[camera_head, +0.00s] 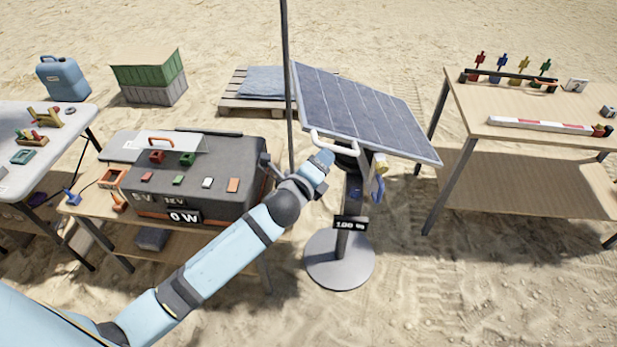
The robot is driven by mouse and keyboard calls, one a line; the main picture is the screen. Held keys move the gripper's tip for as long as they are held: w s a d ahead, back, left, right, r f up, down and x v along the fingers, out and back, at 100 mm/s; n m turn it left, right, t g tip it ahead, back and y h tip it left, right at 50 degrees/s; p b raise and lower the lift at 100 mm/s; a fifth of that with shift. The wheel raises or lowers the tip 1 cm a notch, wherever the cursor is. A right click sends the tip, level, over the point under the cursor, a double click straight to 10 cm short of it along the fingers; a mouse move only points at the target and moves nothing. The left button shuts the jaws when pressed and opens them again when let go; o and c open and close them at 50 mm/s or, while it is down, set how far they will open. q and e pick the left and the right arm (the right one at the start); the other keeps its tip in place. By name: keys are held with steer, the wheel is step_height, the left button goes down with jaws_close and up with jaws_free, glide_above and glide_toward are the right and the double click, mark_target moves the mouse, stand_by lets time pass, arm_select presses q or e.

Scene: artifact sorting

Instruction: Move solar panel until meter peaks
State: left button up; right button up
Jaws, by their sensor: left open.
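The solar panel (355,105) is a dark blue gridded sheet, tilted, on a stand with a round grey base (340,270). A pale curved handle (335,140) sticks out at its near left edge. My left gripper (328,157) is open at this handle; I cannot tell whether the handle lies between its fingers. A dark grey power box (205,172) stands on a small wooden table, and its meter display (185,217) reads 0 W. A small display (350,224) on the stand seems to read 100; the rest is too small to read. My right gripper is out of view.
A thin dark pole (286,80) rises just left of the panel. A wooden table (540,115) with coloured parts and a red-white bar stands to the right. A white table (40,150) is at the left. Sand lies open in front of the stand.

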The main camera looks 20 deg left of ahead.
arm_select(q)
steer(key=s, duration=0.6)
steer(key=shift+s+a+r+b, duration=0.3)
steer(key=shift+a+r, duration=0.05)
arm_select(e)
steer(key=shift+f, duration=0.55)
